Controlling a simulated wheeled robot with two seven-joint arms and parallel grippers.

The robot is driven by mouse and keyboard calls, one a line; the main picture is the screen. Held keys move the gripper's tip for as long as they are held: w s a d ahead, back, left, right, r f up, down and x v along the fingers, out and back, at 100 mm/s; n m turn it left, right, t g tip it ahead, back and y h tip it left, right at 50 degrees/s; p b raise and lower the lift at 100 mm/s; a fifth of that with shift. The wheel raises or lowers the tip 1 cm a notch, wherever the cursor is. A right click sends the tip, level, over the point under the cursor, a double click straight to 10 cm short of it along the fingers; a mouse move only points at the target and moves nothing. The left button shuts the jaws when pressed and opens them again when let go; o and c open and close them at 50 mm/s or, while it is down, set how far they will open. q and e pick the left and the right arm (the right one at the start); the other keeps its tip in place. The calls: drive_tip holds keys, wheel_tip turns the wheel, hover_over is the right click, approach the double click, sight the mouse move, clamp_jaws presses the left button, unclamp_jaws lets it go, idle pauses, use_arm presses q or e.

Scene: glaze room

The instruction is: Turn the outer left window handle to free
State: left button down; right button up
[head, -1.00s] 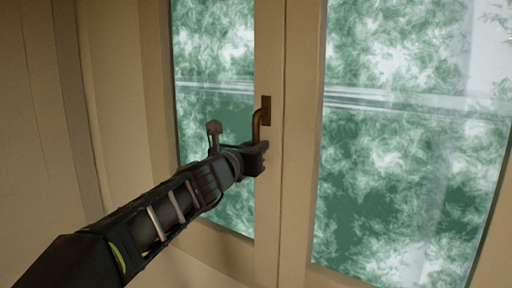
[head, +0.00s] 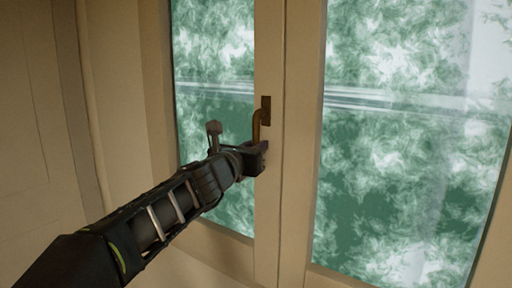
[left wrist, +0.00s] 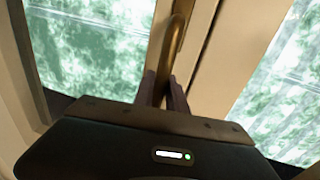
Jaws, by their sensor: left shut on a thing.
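The outer left window handle (head: 257,122) is a brass-brown lever on a dark plate, on the frame strip beside the left pane. In the head view its grip hangs downward from the plate. My left gripper (head: 262,148) comes in from the lower left and is at the handle's lower end. In the left wrist view the handle (left wrist: 172,42) runs down between the two fingers of my left gripper (left wrist: 164,92), which are shut on it. The fingers and gripper body hide the handle's lower tip. My right gripper is not in view.
The left window pane (head: 215,55) and right window pane (head: 410,150) have pale frames around them and show blurred green and white outside. A beige wall (head: 30,120) stands close on the left. The space in front of the right pane is clear.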

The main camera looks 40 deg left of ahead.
use_arm(q)
drive_tip(key=shift+a, duration=0.1)
idle(0.5)
drive_tip(key=shift+a+f+m+b, duration=0.15)
drive_tip(key=shift+a+m+b, duration=0.2)
drive_tip(key=shift+m+b, duration=0.4)
drive_tip(key=a+r+m+t+h+b, duration=0.2)
drive_tip(key=a+r+m+b, duration=0.5)
drive_tip(key=m, duration=1.2)
drive_tip(key=shift+r+t+h+b, duration=0.3)
drive_tip(key=shift+r+h+b, duration=0.3)
drive_tip(key=shift+h+b, duration=0.25)
drive_tip(key=shift+s, duration=0.1)
drive_tip(key=c, duration=1.3)
unclamp_jaws()
drive_tip(key=shift+c, duration=0.2)
